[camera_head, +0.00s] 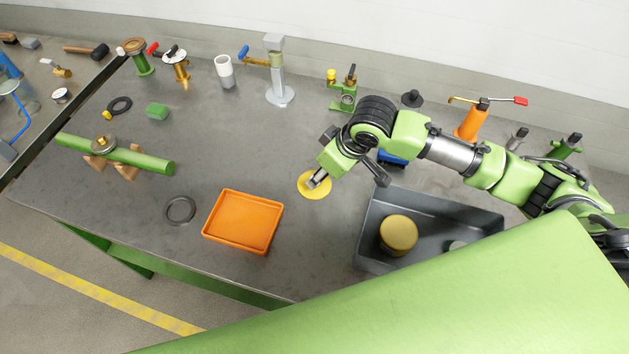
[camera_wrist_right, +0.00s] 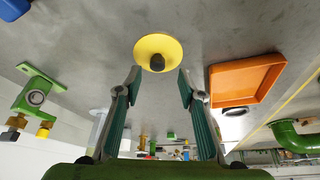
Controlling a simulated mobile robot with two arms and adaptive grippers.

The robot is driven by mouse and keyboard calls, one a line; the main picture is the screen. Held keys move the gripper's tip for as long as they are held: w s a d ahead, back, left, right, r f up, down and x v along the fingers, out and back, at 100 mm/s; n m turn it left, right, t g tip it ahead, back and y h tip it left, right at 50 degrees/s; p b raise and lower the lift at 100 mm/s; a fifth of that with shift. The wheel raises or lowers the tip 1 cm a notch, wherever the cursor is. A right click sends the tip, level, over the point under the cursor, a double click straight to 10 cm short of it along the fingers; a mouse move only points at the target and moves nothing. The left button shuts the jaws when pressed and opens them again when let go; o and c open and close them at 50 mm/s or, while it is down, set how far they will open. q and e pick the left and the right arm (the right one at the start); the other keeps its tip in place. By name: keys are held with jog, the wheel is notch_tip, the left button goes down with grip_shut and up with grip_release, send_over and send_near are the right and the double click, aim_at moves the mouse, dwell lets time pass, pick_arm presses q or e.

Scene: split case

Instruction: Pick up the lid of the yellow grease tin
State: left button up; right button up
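The yellow lid (camera_head: 306,191) lies flat on the grey workbench, between the orange tray and the grey bin. It also shows in the right wrist view (camera_wrist_right: 157,43), with a dark knob (camera_wrist_right: 157,63) facing my gripper. My right gripper (camera_head: 317,181) is above the lid and covers part of it in the head view. In the wrist view my right gripper (camera_wrist_right: 160,78) is open, fingers spread to either side of the knob, nothing between them. A round yellow tin (camera_head: 398,234) stands in the grey bin (camera_head: 367,222). My left gripper is not in view.
An orange tray (camera_head: 243,221) and a dark ring (camera_head: 180,210) are left of the lid. A green pipe (camera_head: 150,160) rests on supports farther left. Valves and fittings stand along the back. The bench directly around the lid is clear.

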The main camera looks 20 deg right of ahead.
jog(key=shift+w+f, duration=0.25)
jog(key=shift+f, duration=0.1)
jog(key=p+x, duration=0.1)
jog(key=x, duration=0.2)
jog(key=shift+w+f, duration=0.15)
jog(key=shift+w, duration=0.05)
jog(key=shift+w+a+f, duration=0.1)
jog(key=shift+f, duration=0.2)
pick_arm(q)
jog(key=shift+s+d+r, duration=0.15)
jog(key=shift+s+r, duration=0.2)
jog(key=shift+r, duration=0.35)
pick_arm(e)
jog(key=c, duration=1)
jog(key=shift+r, duration=0.1)
